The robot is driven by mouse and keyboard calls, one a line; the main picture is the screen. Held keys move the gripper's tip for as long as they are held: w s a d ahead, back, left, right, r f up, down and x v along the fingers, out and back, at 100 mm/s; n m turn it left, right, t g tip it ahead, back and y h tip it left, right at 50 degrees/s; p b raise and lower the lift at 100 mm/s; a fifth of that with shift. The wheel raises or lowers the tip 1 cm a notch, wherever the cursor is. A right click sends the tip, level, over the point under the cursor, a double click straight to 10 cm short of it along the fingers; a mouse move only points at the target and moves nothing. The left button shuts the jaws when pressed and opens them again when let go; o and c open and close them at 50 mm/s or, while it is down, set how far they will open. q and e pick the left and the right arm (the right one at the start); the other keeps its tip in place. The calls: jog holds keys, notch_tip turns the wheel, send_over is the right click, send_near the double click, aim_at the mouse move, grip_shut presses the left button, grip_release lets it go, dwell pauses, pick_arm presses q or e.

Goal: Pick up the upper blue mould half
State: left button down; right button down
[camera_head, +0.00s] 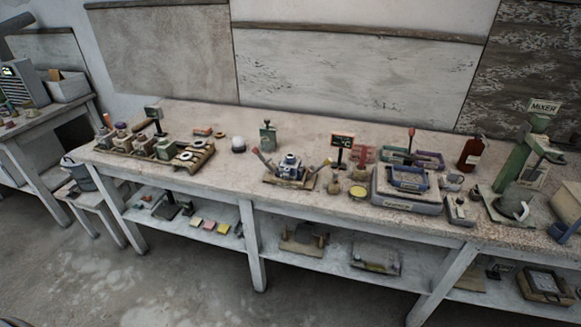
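A long worn workbench (225,165) stands against the wall. A small blue and pale piece (290,163) sits upright at the middle of the bench on a brown board (277,181), with reddish and yellowish handles to either side. Farther right, a blue frame-like piece (411,183) lies on a grey box-shaped device (405,204). I cannot tell which of these is the upper blue mould half, as both are small and far off. Neither of my grippers is in view.
A white ball (238,145), a rack of jars (143,146) and a small dark sign (342,141) stand on the bench. A red bottle (471,154) and green mixer (516,170) are at right. The lower shelf (325,252) holds trays. Bare bench shows left of centre.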

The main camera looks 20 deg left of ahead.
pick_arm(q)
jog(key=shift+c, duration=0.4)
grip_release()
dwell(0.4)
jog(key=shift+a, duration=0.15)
